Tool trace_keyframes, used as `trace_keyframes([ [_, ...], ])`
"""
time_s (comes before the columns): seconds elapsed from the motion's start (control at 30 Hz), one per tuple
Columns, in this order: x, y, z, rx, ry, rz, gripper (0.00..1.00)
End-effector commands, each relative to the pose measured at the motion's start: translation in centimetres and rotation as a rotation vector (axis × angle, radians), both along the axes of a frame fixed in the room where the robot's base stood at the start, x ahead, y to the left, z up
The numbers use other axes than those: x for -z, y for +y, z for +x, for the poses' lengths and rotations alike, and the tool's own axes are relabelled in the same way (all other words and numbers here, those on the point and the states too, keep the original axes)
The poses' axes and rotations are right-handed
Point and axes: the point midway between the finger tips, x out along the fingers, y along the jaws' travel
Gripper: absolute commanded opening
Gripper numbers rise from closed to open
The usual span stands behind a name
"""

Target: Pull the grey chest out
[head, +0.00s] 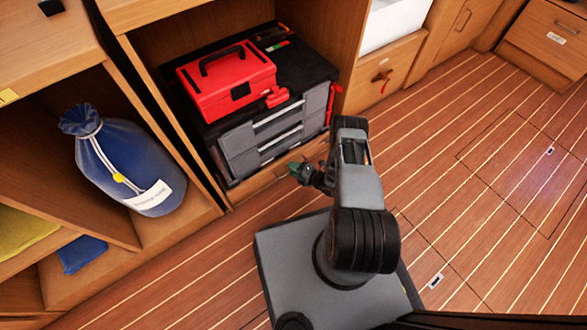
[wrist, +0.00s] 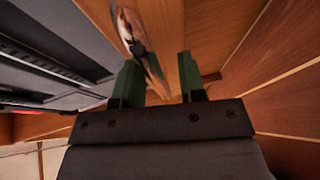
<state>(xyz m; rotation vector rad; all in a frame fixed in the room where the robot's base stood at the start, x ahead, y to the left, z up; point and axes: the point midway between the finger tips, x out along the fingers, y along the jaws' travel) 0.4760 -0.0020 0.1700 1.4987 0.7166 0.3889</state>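The grey chest (head: 262,137) sits in an open compartment of the wooden cabinet, with a black top and several drawer fronts facing the floor area. A red toolbox (head: 228,80) rests on its top. My gripper (head: 298,172) is low in front of the chest's lower right part, with green fingers. The chest's grey front (wrist: 50,50) fills the left of that view, beside the left finger.
A wooden strip (head: 258,187) runs below the chest. A blue sack (head: 130,165) stands in the left compartment. A drawer with a red-tagged handle (head: 381,78) is at the right. The striped wooden floor (head: 440,170) is open to the right.

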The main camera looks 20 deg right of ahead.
Motion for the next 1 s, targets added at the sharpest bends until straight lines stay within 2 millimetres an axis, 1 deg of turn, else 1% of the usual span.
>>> trace_keyframes([
  [0.1, 0.00, 0.09, -0.01, -0.002, 0.000, 0.000, 0.37],
  [0.5, -0.01, -0.05, -0.01, 0.000, 0.000, 0.000, 0.00],
  [0.87, -0.01, -0.19, -0.02, 0.003, 0.000, -0.001, 0.00],
  [1.0, -0.04, -0.12, -0.44, -0.002, 0.001, 0.000, 0.00],
])
